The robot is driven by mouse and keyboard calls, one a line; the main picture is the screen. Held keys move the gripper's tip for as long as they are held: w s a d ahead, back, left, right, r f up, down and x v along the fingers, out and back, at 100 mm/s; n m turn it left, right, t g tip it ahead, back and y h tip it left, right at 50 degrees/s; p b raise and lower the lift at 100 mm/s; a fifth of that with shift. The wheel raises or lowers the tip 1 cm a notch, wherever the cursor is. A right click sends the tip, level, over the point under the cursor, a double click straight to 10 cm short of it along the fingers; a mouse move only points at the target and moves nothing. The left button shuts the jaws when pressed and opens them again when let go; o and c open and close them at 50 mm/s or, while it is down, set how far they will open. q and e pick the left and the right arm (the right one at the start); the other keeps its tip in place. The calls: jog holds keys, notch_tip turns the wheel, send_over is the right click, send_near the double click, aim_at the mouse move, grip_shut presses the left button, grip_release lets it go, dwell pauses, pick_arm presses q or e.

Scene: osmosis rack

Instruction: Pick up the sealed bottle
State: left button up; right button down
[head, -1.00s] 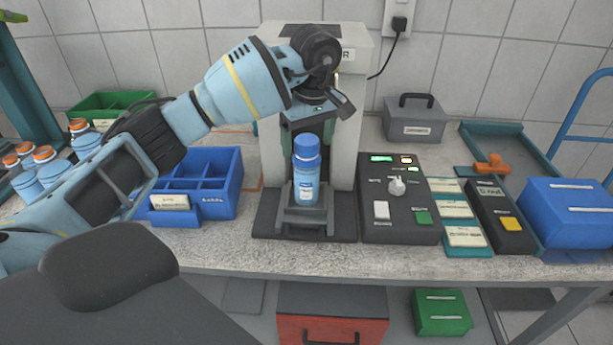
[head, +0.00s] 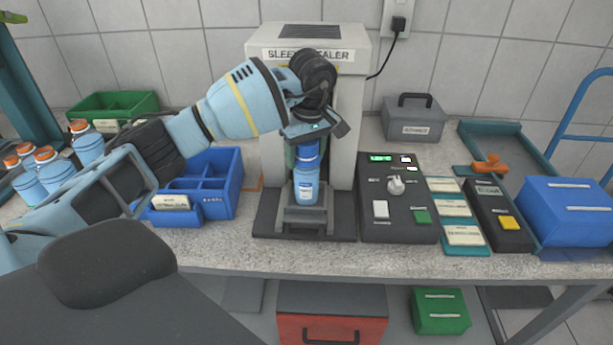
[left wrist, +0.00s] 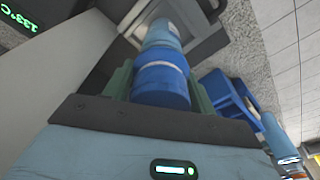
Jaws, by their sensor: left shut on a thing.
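The sealed bottle (head: 306,186) is light blue with a darker blue cap and a white label. It stands upright on the platform (head: 303,218) of the grey sleeve sealer (head: 259,110). My left gripper (head: 306,148) comes down from above and is shut on the bottle at its cap. In the left wrist view the blue cap (left wrist: 161,84) sits between the two green fingers, with the bottle body (left wrist: 161,34) beyond it. The bottle's underside is hidden. My right gripper is not in view.
A control box (head: 399,225) with a lit green display stands right of the sealer. A blue divided bin (head: 227,205) is to the left. Several orange-capped bottles (head: 88,148) stand at far left. A blue box (head: 566,211) is at far right.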

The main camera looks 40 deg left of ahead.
pick_arm(q)
jog(key=c, duration=0.4)
jog(key=shift+r, duration=0.1)
